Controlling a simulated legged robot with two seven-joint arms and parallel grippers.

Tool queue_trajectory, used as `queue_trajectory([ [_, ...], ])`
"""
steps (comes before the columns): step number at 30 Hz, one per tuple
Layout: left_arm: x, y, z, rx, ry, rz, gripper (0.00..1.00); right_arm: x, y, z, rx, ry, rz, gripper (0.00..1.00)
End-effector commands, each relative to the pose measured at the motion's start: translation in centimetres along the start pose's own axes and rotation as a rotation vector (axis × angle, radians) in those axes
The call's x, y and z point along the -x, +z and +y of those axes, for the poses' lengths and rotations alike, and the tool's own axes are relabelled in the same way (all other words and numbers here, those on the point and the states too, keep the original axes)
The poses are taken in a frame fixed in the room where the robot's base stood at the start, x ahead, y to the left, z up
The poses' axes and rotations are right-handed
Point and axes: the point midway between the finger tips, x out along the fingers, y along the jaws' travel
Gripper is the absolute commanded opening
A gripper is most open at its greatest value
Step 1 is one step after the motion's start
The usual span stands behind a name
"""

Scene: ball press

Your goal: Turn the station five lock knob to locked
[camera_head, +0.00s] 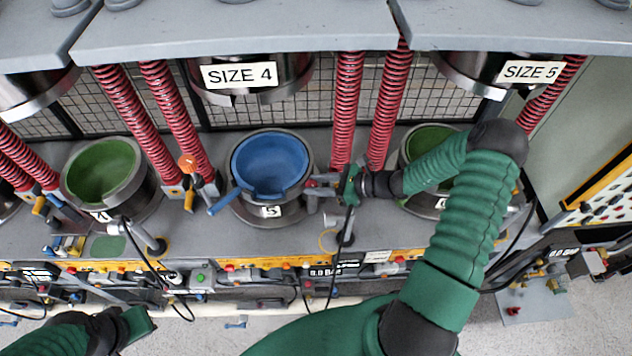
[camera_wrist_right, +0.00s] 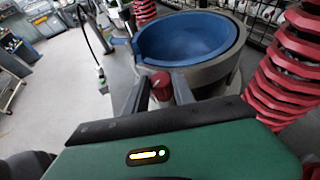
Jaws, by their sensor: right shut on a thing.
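The station five bowl (camera_head: 270,165) is blue inside with a grey rim, and a "5" label (camera_head: 271,211) is on its front. My right gripper (camera_head: 318,186) reaches in from the right and is at this bowl's right side. In the right wrist view a red knob (camera_wrist_right: 160,84) sits between the two fingertips of my right gripper (camera_wrist_right: 160,92), which is shut on it. The fingers partly hide the knob, and I cannot read its lock position. My left arm's green end (camera_head: 135,325) is low at the left, with its fingers not clear.
Station four's green bowl (camera_head: 103,170) and an orange-topped knob (camera_head: 188,163) are to the left. Red springs (camera_head: 345,110) stand behind the gripper. A green bowl (camera_head: 428,145) is partly behind my right arm. Black hoses hang in front of the bench.

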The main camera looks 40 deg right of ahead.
Motion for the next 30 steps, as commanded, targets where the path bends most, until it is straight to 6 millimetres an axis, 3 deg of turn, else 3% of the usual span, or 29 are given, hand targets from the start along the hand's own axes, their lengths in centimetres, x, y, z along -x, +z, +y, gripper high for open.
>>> queue_trajectory([
  [10,-0.74,0.18,0.0,0.0,0.0,0.0,0.0,0.03,-0.38,0.24,-0.064,-0.148,0.006,0.0],
  [26,-0.81,0.19,0.0,0.0,0.0,0.0,0.0,0.0,-0.28,0.24,-0.074,-0.174,0.005,0.0],
  [27,-0.81,0.19,0.0,0.0,0.0,0.0,0.0,-0.01,-0.26,0.24,-0.073,-0.174,0.005,0.35],
  [30,-0.8,0.19,0.0,0.0,0.0,0.0,0.0,-0.03,-0.2,0.25,-0.073,-0.174,0.003,0.39],
])
